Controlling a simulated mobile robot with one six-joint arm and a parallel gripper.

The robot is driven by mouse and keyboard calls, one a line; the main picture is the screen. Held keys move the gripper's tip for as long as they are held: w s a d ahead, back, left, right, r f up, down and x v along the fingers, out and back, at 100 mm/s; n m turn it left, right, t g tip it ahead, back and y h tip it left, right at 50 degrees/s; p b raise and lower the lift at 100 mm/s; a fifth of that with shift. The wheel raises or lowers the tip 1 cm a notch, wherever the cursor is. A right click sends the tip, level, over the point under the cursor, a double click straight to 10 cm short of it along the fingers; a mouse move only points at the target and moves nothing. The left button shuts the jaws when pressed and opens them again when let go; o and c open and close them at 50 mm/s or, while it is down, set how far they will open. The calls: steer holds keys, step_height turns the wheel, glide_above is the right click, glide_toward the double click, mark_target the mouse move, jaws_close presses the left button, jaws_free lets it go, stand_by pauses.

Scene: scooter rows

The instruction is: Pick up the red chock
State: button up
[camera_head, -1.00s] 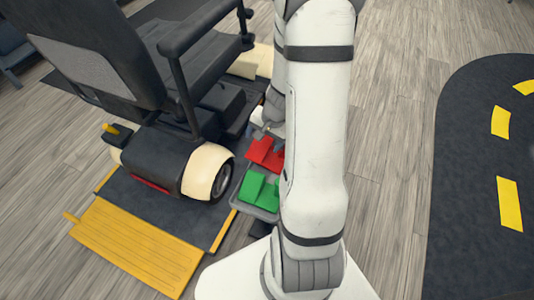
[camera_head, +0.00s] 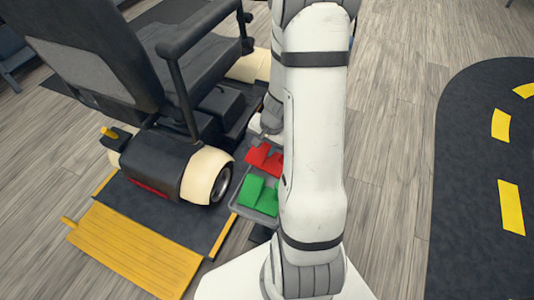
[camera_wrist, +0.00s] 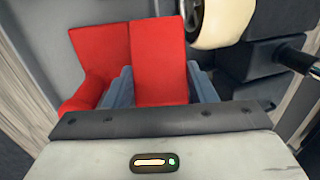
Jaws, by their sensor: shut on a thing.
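The red chock (camera_head: 264,159) is at the far end of a small grey tray (camera_head: 240,210) beside the scooter. In the wrist view the red chock (camera_wrist: 160,62) has a tall red part between my two grey-blue fingers and another red part beside it on the left. I cannot tell whether these parts are one piece. My gripper (camera_wrist: 160,92) is shut on the tall part, with a finger against each side. In the head view the fingers are mostly hidden by my arm. I cannot tell whether the chock is clear of the tray.
A green chock (camera_head: 258,194) sits on the near part of the tray. The black and cream scooter (camera_head: 165,165) stands close on the left, on a dark platform with a yellow ramp (camera_head: 135,250). A dark mat with yellow dashes (camera_head: 475,180) lies right. The wooden floor between is clear.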

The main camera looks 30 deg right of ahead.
mark_target(266, 151)
steer(key=shift+c, duration=1)
steer(key=shift+g+h, duration=0.5)
steer(key=shift+g, duration=0.4)
steer(key=r+p, duration=0.1)
steer(key=r, duration=0.1)
steer(key=s+r, duration=0.1)
steer(key=r, duration=0.1)
steer(key=r+p, duration=0.1)
steer(key=r, duration=0.1)
steer(key=shift+s+d+r+p, duration=0.15)
steer(key=shift+d+p, duration=0.15)
steer(key=shift+s+d+f+g+h+b, duration=0.25)
steer(key=shift+d+f+g+h+b, duration=0.15)
steer(key=shift+d+f+h+b, duration=0.15)
step_height(266, 151, down, 6)
steer(key=b, duration=0.5)
steer(key=shift+f+b, duration=0.25)
steer(key=shift+b, duration=0.05)
steer(key=shift+a+f, duration=0.1)
steer(key=shift+f, duration=0.05)
